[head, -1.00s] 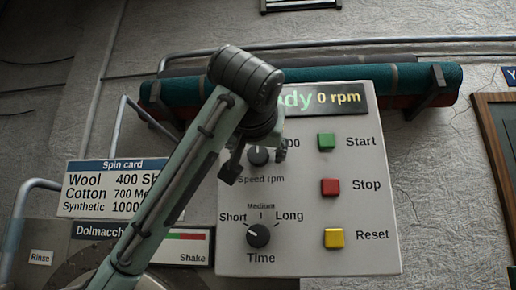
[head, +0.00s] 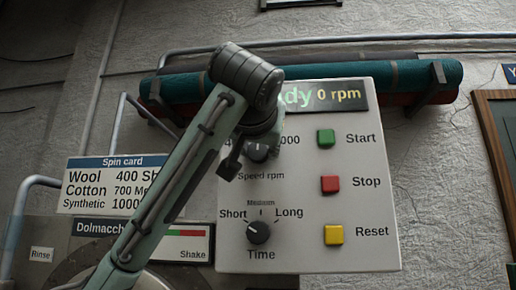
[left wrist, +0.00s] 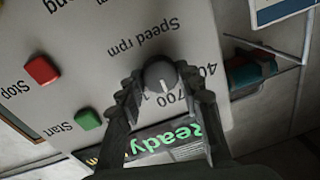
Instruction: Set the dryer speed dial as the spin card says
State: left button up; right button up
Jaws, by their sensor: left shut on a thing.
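The grey round speed dial (head: 258,153) sits on the white panel above the words "Speed rpm". My left gripper (head: 247,158) is at it and partly covers it in the head view. In the left wrist view, the fingers of the left gripper (left wrist: 160,84) are closed on both sides of the speed dial (left wrist: 160,74). Its white pointer mark faces roughly the 700 label. The spin card (head: 108,186) at the left reads Wool 400, Cotton 700, Synthetic 1000; my arm hides its right edge. My right gripper is not in view.
The panel (head: 375,215) also holds a green Start button (head: 326,138), a red Stop button (head: 330,184), a yellow Reset button (head: 334,235) and a Time dial (head: 258,232) below. The display (head: 340,95) shows 0 rpm. A rolled teal rug (head: 300,80) lies behind.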

pick_arm(q)
jog(key=m, duration=0.9)
jog(key=shift+m+t, duration=0.3)
jog(key=shift+f+m+h+p, duration=0.1)
jog(key=shift+m+h+p, duration=0.25)
jog(key=shift+m, duration=0.95)
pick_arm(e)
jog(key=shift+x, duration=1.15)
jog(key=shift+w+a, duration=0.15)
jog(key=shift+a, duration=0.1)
pick_arm(q)
jog(key=o, duration=1.2)
jog(key=shift+c, duration=0.2)
